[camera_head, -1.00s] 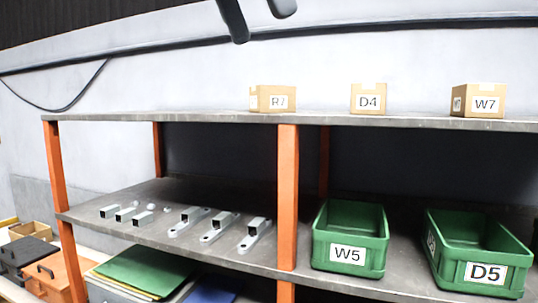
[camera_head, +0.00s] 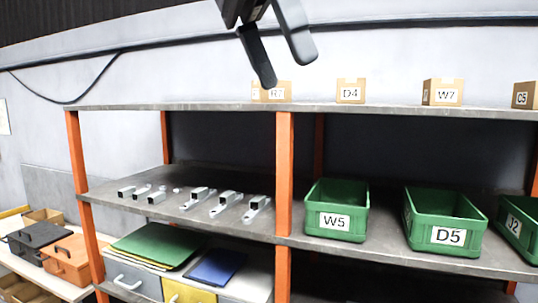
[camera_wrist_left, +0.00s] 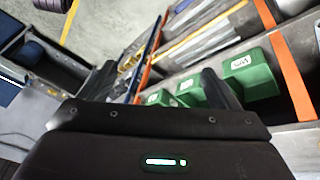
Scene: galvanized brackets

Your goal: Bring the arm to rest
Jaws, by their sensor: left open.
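My left gripper (camera_head: 287,70) hangs into the top middle of the head view, its two dark fingers apart with nothing between them. Its fingertips overlap the small R7 box (camera_head: 272,95) in the picture and partly hide it. In the left wrist view the gripper (camera_wrist_left: 160,88) shows as dark fingers at either side, with green bins (camera_wrist_left: 252,80) beyond. My right gripper is in neither view.
An orange-post shelf holds cardboard boxes on its top board (camera_head: 190,106). Galvanized brackets (camera_head: 226,203) lie on the middle board at left. Green bins W5 (camera_head: 335,222) and D5 (camera_head: 445,235) stand at right. Toolboxes (camera_head: 72,258) are at lower left.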

